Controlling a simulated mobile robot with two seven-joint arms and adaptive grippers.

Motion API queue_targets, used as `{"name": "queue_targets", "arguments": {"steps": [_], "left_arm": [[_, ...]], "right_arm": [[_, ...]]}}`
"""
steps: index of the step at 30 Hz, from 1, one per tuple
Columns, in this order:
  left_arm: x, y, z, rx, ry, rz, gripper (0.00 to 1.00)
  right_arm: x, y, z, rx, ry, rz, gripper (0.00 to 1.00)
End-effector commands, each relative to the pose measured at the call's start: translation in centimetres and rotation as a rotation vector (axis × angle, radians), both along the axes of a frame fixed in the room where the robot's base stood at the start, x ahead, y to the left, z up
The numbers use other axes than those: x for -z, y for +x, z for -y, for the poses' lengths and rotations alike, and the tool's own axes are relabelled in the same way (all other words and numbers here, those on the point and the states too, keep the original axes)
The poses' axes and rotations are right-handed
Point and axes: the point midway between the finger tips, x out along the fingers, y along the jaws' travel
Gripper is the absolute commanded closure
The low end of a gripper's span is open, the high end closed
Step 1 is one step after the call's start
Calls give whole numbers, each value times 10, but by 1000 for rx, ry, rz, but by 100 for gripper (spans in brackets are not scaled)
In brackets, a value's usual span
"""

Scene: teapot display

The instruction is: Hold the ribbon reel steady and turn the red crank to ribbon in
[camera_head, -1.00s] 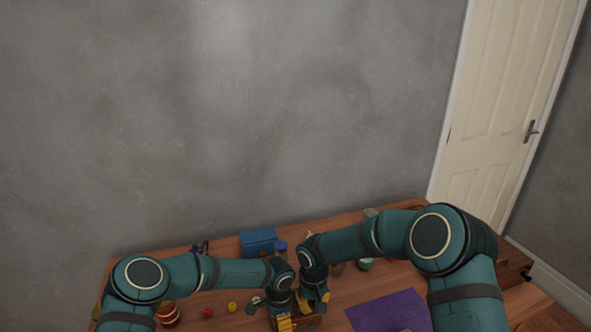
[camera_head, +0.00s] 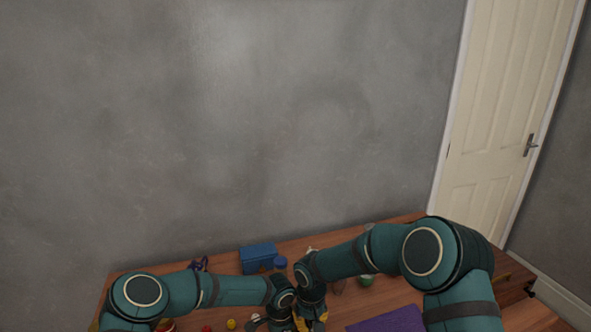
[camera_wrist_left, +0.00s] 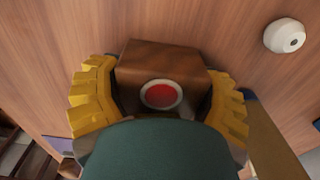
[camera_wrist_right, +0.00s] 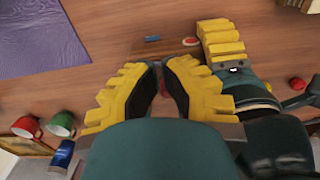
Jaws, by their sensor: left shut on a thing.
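The ribbon reel shows in the left wrist view as a brown wooden block (camera_wrist_left: 165,62) with a red disc in a pale ring (camera_wrist_left: 160,94). My left gripper (camera_wrist_left: 160,92) is shut on the block, a yellow finger on each side. In the right wrist view, a yellow finger of my left gripper (camera_wrist_right: 222,40) is close beside my right gripper (camera_wrist_right: 164,68). The right fingers are near each other, with a small dark reddish patch between them; whether they grip the crank is unclear. In the head view, my right gripper (camera_head: 314,316) partly hides the reel.
A blue box (camera_head: 258,257) stands behind the grippers. A purple mat (camera_head: 388,320) lies to the right. In the right wrist view, a red cup (camera_wrist_right: 26,126), a green cup (camera_wrist_right: 62,124) and a blue can (camera_wrist_right: 62,156) stand at left. A white round object (camera_wrist_left: 284,36) is near the block.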

Motion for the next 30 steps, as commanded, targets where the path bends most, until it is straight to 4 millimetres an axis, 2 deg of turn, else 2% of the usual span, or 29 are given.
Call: {"name": "queue_targets", "arguments": {"steps": [5, 19, 30], "left_arm": [[1, 0, 0, -2, 0, -1, 73], [1, 1, -3, -6, 2, 0, 73], [1, 1, -3, -7, 3, 1, 73]], "right_arm": [[-7, -2, 1, 1, -1, -1, 100], [-54, -2, 3, 1, -5, -4, 100], [-59, -3, 3, 2, -5, -5, 100]]}}
